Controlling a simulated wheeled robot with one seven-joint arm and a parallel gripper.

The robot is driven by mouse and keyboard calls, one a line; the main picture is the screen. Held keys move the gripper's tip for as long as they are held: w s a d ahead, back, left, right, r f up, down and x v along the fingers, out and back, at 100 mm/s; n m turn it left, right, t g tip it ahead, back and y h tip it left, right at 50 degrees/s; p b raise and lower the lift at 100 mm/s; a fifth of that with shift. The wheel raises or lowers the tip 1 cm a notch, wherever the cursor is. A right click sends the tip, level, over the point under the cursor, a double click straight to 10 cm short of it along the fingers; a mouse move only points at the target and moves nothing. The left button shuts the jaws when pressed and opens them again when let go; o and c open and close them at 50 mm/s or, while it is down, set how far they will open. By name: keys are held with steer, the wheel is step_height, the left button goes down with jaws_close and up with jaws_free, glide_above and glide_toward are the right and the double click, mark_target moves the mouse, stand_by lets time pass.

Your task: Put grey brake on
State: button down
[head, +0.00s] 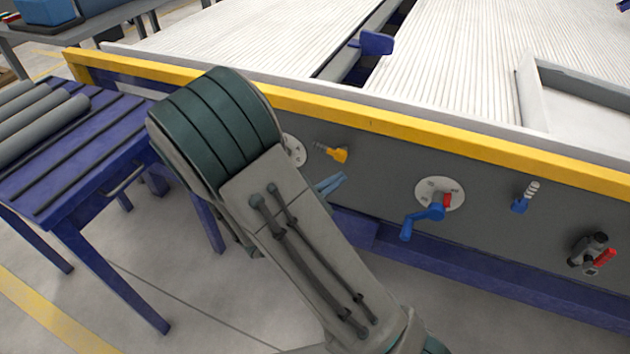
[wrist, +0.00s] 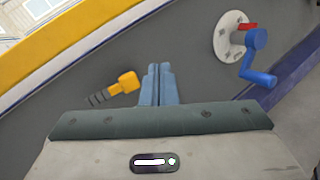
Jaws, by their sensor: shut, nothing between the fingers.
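My gripper (wrist: 157,70) is shut and empty, its two light blue fingers together in front of the machine's grey side panel. In the head view the fingertips (head: 338,180) show just past my arm, below and near a yellow handle (head: 337,154) on a dark coiled stem. A dark grey fitting with a red lever (head: 592,252) is at the panel's far right, well away from my gripper. I cannot tell for certain which control is the grey brake.
A blue crank (head: 425,217) with a red tab sits on a white disc. A blue handle (head: 520,204) on a white coiled stem is further right. A white disc (head: 294,150) is partly hidden by my arm. A blue table (head: 110,150) with grey pipes stands left.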

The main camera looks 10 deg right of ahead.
mark_target(329, 151)
steer(key=w+a+f+n+t+y+b, duration=0.3)
steer(key=w+a+f+n+t, duration=0.1)
steer(key=a+f+n+t, duration=0.35)
steer(key=b+x, duration=0.2)
steer(key=x, duration=0.8)
steer(key=shift+r+b, duration=0.3)
steer(key=shift+r, duration=0.15)
steer(key=shift+a+r+m, duration=0.1)
steer(key=shift+a+m, duration=0.15)
steer(key=shift+m, duration=0.1)
